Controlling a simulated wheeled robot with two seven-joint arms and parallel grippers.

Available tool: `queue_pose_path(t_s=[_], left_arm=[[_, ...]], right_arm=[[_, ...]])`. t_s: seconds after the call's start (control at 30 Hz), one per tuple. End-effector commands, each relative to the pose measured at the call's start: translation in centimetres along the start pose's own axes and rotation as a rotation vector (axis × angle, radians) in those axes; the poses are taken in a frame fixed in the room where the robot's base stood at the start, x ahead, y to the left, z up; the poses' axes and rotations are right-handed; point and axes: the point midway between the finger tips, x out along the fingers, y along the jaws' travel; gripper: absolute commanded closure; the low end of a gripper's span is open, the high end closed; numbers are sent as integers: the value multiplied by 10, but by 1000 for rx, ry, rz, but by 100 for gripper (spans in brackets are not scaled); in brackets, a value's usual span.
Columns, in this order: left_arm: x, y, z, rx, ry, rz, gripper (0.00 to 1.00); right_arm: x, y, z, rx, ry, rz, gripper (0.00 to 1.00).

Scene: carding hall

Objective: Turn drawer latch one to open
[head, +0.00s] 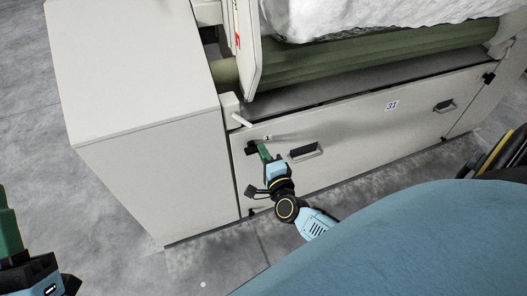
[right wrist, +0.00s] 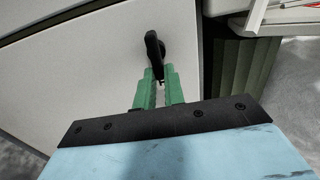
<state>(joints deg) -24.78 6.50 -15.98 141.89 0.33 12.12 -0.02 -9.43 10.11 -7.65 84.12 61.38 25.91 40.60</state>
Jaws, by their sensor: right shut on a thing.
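In the right wrist view the latch (right wrist: 153,48) shows as a black lever on a round base, close to upright in the picture. My right gripper (head: 262,148) has its green fingers shut on the lever's near end, which also shows in the right wrist view (right wrist: 160,78).
The drawer front (head: 365,130) has two black pull handles (head: 306,151) (head: 444,106) and a label marked 31. Another black latch (head: 488,78) is at the far right. A large pale cabinet (head: 135,110) stands left. Grey floor (head: 110,200) is clear at lower left.

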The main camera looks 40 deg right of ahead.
Motion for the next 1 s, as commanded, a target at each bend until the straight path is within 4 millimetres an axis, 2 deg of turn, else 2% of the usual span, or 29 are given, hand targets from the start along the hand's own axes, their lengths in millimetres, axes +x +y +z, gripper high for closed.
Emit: queue_pose_path(t_s=[0.47, 0.5, 0.67, 1.0], left_arm=[[0, 0, -1, 0, 8, 0, 64], [0, 0, -1, 0, 8, 0, 64], [0, 0, -1, 0, 9, 0, 64], [1, 0, -1, 0, 5, 0, 64]], right_arm=[[-1, 1, 0, 18, -1, 2, 100], [-1, 1, 0, 18, -1, 2, 88], [0, 1, 0, 17, -1, 2, 67], [-4, 0, 0, 14, -1, 2, 67]])
